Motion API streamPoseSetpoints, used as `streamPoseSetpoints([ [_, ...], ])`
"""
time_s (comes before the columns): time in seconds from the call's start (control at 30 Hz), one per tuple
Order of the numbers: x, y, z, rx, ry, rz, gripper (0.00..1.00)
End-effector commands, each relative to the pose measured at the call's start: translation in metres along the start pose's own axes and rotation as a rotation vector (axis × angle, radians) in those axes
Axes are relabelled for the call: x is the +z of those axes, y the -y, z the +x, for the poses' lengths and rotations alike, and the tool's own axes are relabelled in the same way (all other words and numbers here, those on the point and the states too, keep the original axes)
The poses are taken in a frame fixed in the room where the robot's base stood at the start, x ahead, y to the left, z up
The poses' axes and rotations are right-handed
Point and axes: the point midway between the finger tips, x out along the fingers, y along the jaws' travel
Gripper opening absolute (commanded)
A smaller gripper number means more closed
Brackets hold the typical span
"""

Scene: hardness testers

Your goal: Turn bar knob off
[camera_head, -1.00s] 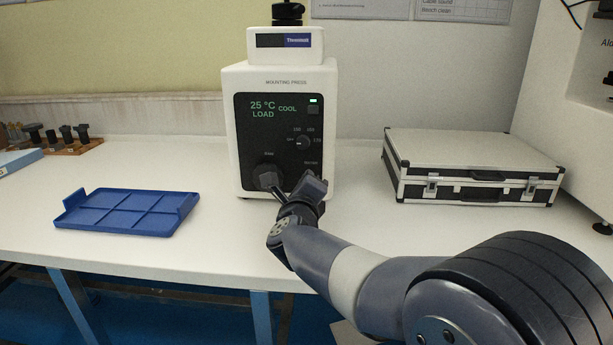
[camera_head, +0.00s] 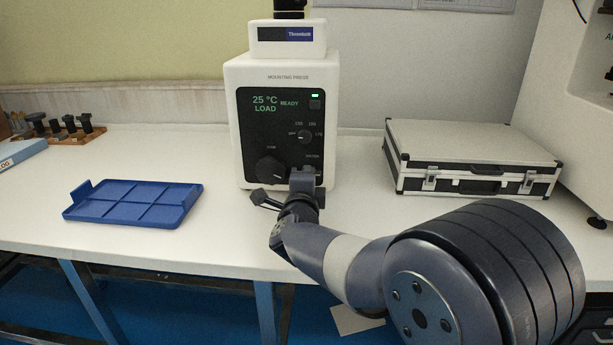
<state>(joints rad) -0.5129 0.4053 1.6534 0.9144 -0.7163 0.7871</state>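The white mounting press (camera_head: 325,100) stands at the back of the bench, its black front panel reading 25 °C, LOAD and READY. A small dial knob (camera_head: 305,137) sits mid-panel with an arc of small labels around it. Its pale mark seems to lie on the left side, by what looks like OFF; its exact angle is too small to tell. A larger black knob (camera_head: 270,170) is at the lower left of the panel. My gripper (camera_head: 282,190) is in front of the panel's lower edge, fingers apart and empty, below the dial. It hides part of the lower right panel.
A blue divided tray (camera_head: 133,204) lies left on the white bench. A silver case (camera_head: 470,150) with black edges lies right. A wooden rack with black-handled pieces (camera_head: 75,133) stands at the far left. The bench between tray and press is clear.

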Motion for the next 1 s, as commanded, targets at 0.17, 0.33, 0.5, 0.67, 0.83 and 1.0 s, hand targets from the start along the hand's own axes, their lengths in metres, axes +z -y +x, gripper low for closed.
streamPoseSetpoints([
  [0.17,0.0004,-0.0020,-0.0004,0.003,0.002,-0.011,0.00],
  [0.33,0.0004,-0.0021,-0.0004,0.004,0.002,-0.010,0.00],
  [0.5,0.0004,-0.0020,-0.0003,0.003,0.002,-0.010,0.21],
  [0.67,0.0002,-0.0012,-0.0002,0.002,0.001,-0.008,0.34],
  [0.83,0.0001,-0.0007,-0.0001,0.001,0.000,-0.007,0.35],
  [1.0,0.0004,0.0005,-0.0057,0.000,0.001,-0.006,0.35],
])
